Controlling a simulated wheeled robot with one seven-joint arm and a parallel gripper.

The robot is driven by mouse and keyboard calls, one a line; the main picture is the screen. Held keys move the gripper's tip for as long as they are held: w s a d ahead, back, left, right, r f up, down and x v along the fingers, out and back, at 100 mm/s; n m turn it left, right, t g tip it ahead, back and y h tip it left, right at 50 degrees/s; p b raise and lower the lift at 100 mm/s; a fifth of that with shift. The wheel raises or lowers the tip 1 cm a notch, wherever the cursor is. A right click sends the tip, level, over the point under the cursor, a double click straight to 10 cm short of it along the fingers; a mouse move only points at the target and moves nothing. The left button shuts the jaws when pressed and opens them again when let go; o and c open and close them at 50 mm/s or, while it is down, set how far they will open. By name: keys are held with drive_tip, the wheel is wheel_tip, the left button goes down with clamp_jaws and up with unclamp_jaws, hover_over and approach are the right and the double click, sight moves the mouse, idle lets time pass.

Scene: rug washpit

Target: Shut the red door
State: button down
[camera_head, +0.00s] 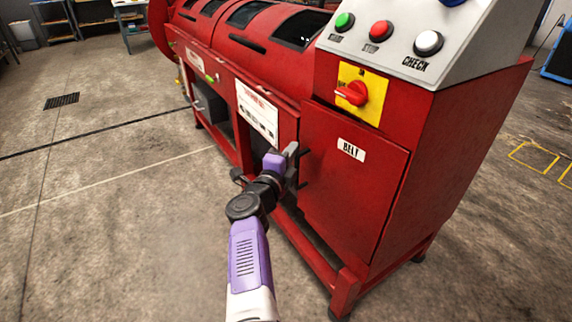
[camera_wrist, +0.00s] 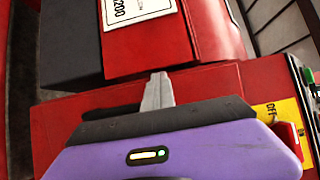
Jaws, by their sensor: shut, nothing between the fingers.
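The red door (camera_head: 350,195) is a flat panel with a small white label on the front of the red machine, below the yellow switch plate. It looks nearly flush with the cabinet; I cannot tell whether it is fully shut. A dark handle (camera_head: 303,165) is at its left edge. My gripper (camera_head: 293,149) is at that left edge, close to the handle; contact is unclear. In the wrist view my gripper (camera_wrist: 159,82) has its fingers together with nothing between them, in front of red surfaces. Which of these is the door is hard to tell there.
The slanted panel (camera_head: 430,45) with green, red and white buttons is above. A red rotary switch (camera_head: 352,93) sits on the yellow plate. An open dark bay (camera_head: 210,105) is farther left. The concrete floor (camera_head: 110,200) left of the machine is clear.

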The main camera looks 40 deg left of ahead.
drive_tip(key=shift+w+d+f+b, duration=0.15)
drive_tip(key=shift+w+b, duration=0.25)
drive_tip(key=shift+w, duration=0.2)
drive_tip(key=shift+w+d+r+b, duration=0.15)
drive_tip(key=shift+w+b, duration=0.2)
drive_tip(key=shift+w, duration=0.2)
drive_tip(key=shift+f, duration=0.1)
